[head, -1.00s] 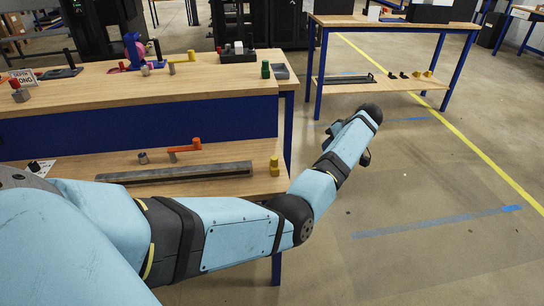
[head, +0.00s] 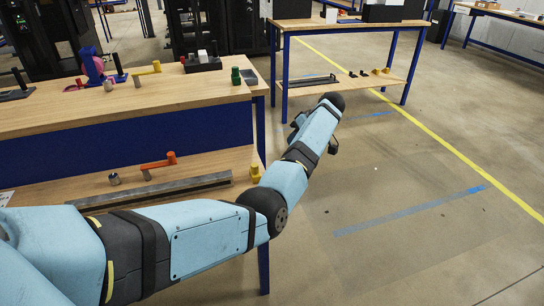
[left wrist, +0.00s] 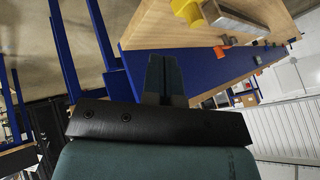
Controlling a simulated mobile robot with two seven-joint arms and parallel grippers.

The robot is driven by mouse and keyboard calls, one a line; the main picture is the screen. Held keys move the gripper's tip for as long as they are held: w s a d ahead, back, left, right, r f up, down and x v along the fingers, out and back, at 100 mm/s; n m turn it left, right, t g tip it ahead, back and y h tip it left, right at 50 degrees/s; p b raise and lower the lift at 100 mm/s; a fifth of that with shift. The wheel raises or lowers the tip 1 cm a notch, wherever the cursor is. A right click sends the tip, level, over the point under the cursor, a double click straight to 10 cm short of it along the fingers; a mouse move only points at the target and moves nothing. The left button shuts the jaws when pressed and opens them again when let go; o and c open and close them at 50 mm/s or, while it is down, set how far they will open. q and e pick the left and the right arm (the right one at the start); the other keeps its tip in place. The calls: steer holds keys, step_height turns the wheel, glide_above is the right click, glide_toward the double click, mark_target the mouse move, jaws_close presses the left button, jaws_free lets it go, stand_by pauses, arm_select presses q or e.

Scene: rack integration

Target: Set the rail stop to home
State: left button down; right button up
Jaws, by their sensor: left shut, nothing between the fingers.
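A long grey rail (head: 170,188) lies on the lower wooden shelf of the near bench. A yellow block (head: 255,173) stands at its right end; I cannot tell if it is the rail stop. An orange-handled lever (head: 158,162) and a small grey cylinder (head: 114,179) sit behind the rail. The left wrist view shows a yellow block (left wrist: 188,12) and the grey rail's end (left wrist: 235,20) at the top. My left gripper (left wrist: 165,75) is shut and empty, apart from both. In the head view my left arm reaches past the shelf's right end, over the floor.
The near bench top (head: 60,115) carries a yellow-handled lever (head: 148,70), a green piece (head: 236,75) and other small parts. Blue bench legs (head: 263,250) stand close to my arm. A second bench (head: 340,82) stands farther back. The floor to the right is clear.

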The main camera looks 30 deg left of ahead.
mark_target(255, 172)
arm_select(q)
steer(key=shift+s+a+f+b, duration=0.1)
steer(key=shift+s+a+f, duration=0.9)
steer(key=shift+a+f, duration=0.25)
steer(key=shift+s+a+f+b, duration=0.1)
steer(key=shift+s+a+f, duration=1)
steer(key=shift+f, duration=0.25)
steer(key=shift+s+a+f+b, duration=0.1)
steer(key=shift+s+a+f, duration=0.8)
steer(key=shift+a+f, duration=0.4)
arm_select(e)
steer(key=shift+w+a, duration=0.1)
steer(key=shift+a, duration=0.05)
